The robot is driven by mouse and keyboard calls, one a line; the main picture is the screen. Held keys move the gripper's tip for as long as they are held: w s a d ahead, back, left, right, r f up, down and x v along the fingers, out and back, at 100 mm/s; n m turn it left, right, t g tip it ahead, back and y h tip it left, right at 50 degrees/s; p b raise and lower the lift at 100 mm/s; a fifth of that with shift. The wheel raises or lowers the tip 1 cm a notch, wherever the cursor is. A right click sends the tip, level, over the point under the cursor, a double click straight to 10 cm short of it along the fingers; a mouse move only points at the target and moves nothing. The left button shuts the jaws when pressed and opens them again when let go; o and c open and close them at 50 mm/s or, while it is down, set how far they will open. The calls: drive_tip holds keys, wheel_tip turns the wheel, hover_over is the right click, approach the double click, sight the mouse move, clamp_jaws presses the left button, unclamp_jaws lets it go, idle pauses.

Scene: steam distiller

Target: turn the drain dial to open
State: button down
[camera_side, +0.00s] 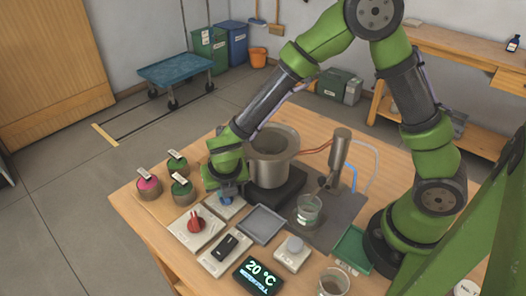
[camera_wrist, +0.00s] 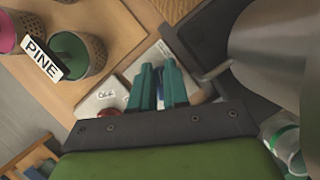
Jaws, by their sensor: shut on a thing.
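The drain dial (camera_side: 226,201) appears as a small blue knob on a pale plate in the side view, in front of the metal pot (camera_side: 268,172). My gripper (camera_side: 228,191) points down over it and is shut on it. The dial is largely hidden by the fingers, so its pointing direction cannot be read. The pot's thin spout (camera_wrist: 214,73) shows beside the fingers.
A red dial (camera_side: 195,224) and a black switch (camera_side: 226,244) sit on plates in front. Small jars, one with a green lid (camera_side: 181,188), stand left. A grey tray (camera_side: 261,224), a glass beaker (camera_side: 309,209) and a display reading 20 °C (camera_side: 258,278) are close to the right.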

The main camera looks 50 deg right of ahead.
drive_tip(key=shift+m, duration=0.4)
drive_tip(key=m+g+h, duration=0.1)
drive_tip(key=m, duration=0.3)
drive_tip(key=shift+h, duration=0.3)
drive_tip(key=m+g, duration=0.1)
drive_tip(key=m, duration=0.3)
drive_tip(key=shift+s+d+m+g, duration=0.1)
drive_tip(key=shift+s+m+g, duration=0.1)
drive_tip(key=shift+m+g, duration=0.15)
drive_tip(key=m+g, duration=0.1)
drive_tip(key=m, duration=0.3)
drive_tip(key=shift+s+g+h, duration=0.1)
drive_tip(key=shift+g+h, duration=0.2)
drive_tip(key=shift+g, duration=0.05)
drive_tip(key=m, duration=0.2)
drive_tip(key=m+g, duration=0.1)
drive_tip(key=m, duration=0.1)
drive_tip(key=shift+s+g, duration=0.1)
drive_tip(key=shift+g, duration=0.2)
drive_tip(key=shift+m, duration=0.35)
drive_tip(key=c, duration=1.1)
unclamp_jaws()
drive_tip(key=shift+r, duration=0.1)
